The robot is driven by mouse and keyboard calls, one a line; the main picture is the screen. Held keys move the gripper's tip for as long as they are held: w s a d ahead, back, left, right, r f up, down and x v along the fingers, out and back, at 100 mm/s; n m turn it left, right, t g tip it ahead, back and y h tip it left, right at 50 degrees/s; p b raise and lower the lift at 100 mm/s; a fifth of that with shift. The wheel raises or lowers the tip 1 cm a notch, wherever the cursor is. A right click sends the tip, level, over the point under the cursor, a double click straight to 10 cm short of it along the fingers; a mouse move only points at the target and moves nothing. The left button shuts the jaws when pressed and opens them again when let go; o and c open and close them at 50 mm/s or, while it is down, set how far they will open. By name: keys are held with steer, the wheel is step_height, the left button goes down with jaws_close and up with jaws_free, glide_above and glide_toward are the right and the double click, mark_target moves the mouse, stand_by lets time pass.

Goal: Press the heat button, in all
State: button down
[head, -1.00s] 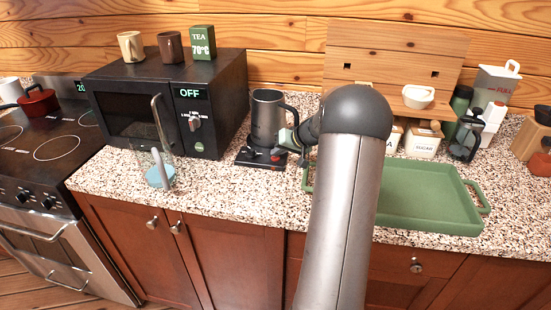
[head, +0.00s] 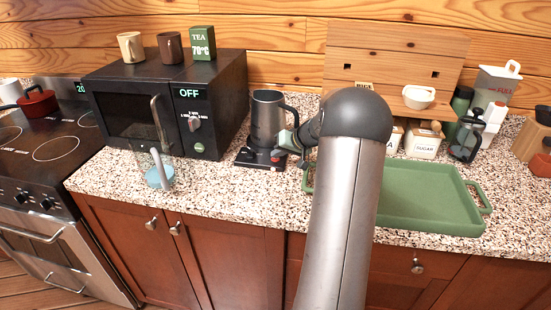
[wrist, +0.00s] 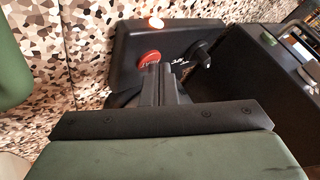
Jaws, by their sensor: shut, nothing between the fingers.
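The red heat button (wrist: 149,57) is on a black base (wrist: 125,45), with printed white lettering beside it. In the head view the black base (head: 248,158) stands on the counter with a dark grey jug (head: 267,118) on it. My gripper (wrist: 160,72) is shut and empty. Its fingertips overlap the lower edge of the red button in the wrist view; whether they touch it I cannot tell. In the head view my gripper (head: 283,150) is at the right of the base, partly hiding it. A small light (wrist: 156,22) glows orange-white on the base, near the button. A black knob-like part (wrist: 200,55) is beside it.
A black microwave (head: 130,110) reading OFF stands left of the jug. A green tray (head: 425,228) lies to the right. A clear vessel with a blue bottom (head: 160,178) stands at the front left. Canisters (head: 424,143) and a wooden shelf (head: 390,60) are behind.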

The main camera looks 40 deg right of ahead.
mark_target(278, 160)
steer(key=shift+r, duration=0.8)
steer(key=shift+r+p, duration=1.05)
steer(key=shift+r, duration=1.5)
